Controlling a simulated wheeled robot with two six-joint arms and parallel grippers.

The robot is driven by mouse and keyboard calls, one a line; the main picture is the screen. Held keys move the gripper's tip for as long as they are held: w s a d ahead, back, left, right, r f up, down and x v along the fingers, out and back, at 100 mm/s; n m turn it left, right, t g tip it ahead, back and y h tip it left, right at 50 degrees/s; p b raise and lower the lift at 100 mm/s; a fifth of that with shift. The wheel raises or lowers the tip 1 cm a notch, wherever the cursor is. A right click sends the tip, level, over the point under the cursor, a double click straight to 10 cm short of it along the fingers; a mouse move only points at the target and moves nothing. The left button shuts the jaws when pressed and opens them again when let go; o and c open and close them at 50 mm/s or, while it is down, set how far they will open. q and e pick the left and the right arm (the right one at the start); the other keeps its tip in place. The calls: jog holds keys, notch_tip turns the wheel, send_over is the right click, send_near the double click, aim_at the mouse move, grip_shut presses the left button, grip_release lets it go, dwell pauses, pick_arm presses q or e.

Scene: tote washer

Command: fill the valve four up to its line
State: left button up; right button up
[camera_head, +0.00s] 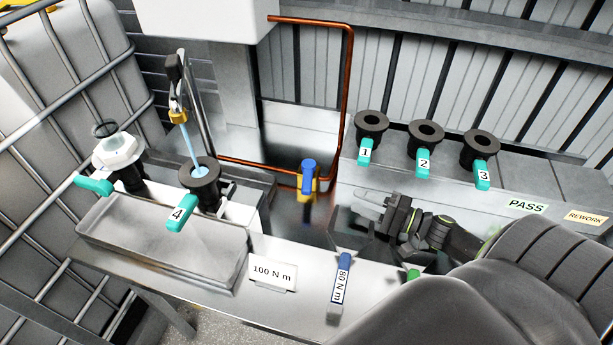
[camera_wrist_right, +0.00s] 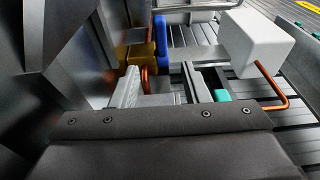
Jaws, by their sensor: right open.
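Valve four (camera_head: 199,183) is a black open-topped cup with a teal handle labelled 4, standing upright at the left fixture. A pale blue stream (camera_head: 187,142) runs from the brass nozzle (camera_head: 178,113) into its mouth. The level and the line inside cannot be made out. A blue-handled yellow tap (camera_head: 308,182) sits on the copper pipe; it also shows in the right wrist view (camera_wrist_right: 138,54). My right gripper (camera_head: 362,210) is open and empty, to the right of this tap and apart from it. Its fingers (camera_wrist_right: 160,88) also show in the wrist view. My left gripper is out of view.
Valves 1 (camera_head: 371,125), 2 (camera_head: 425,133) and 3 (camera_head: 481,147) stand on the right ledge near PASS and REWORK labels. A metal tray (camera_head: 165,250) lies before valve four. A blue 80 N m tool (camera_head: 342,280) stands near a 100 N m sign (camera_head: 272,274).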

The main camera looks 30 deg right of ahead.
aim_at(308, 176)
jog(key=p+x, duration=0.3)
jog(key=x, duration=1.4)
jog(key=shift+w, duration=0.15)
grip_shut()
